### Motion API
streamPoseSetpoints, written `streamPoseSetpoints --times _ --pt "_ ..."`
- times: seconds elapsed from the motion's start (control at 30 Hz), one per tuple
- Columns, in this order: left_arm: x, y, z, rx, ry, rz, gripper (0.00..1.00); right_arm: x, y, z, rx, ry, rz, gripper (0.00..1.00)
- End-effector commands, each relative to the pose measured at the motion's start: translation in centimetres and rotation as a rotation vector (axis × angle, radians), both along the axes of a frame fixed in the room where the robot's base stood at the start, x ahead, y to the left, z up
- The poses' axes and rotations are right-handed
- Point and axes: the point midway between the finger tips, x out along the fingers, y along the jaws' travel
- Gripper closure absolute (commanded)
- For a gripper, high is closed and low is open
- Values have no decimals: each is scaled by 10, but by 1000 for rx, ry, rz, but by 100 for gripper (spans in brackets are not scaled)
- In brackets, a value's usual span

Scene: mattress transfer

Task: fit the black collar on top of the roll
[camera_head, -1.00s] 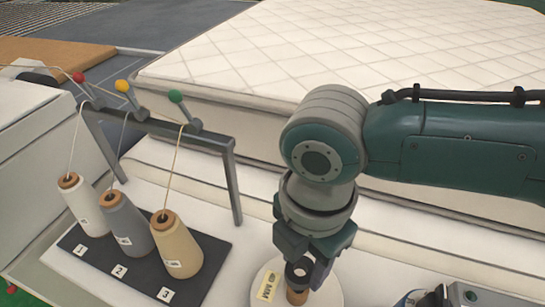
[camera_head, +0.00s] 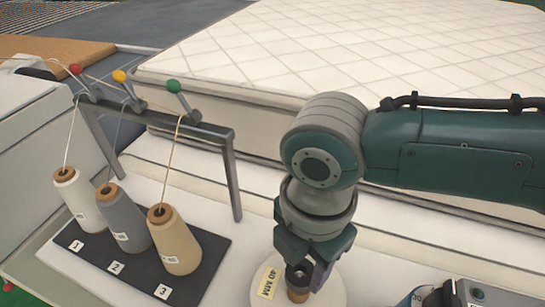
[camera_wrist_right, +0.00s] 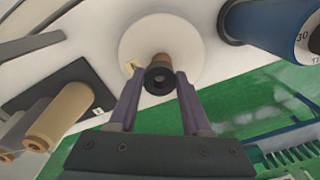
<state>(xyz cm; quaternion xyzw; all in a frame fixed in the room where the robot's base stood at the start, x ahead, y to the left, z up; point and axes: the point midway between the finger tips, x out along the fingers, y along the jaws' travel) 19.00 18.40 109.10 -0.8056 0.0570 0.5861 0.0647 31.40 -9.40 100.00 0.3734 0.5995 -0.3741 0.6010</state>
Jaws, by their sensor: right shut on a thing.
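My right gripper (camera_head: 307,270) points down over the white roll (camera_head: 328,292), which has a "40 MM" label and a brown core (camera_head: 298,295). The gripper is shut on the black collar (camera_head: 292,274). In the right wrist view, the collar (camera_wrist_right: 158,77) sits between the fingertips (camera_wrist_right: 157,90), in line with the brown core (camera_wrist_right: 161,58) and partly covering it. The white roll (camera_wrist_right: 140,45) shows as a disc behind. Whether the collar touches the core cannot be told. My left gripper is not in view.
Several thread cones, such as the tan cone (camera_head: 175,242), stand on a black board (camera_head: 208,262) at the left, under a grey frame (camera_head: 231,180). A quilted mattress (camera_head: 340,45) lies behind. A blue roll (camera_wrist_right: 262,22) lies right of the white roll in the wrist view.

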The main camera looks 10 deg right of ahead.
Motion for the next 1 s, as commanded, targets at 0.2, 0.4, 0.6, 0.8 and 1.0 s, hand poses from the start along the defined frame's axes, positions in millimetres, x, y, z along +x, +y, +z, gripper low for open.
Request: streamPoseSetpoints --times 0.2,0.4,0.6,0.8,1.0 --pt "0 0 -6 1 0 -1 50 0 0 -7 0 0 0 100" --pt "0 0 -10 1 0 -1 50 0 0 -12 0 0 0 100" --pt "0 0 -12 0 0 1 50 0 0 -15 0 0 0 48" --pt "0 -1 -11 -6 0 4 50 0 0 -14 0 0 0 26" --pt "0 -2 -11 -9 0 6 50 0 0 -14 0 0 0 16"
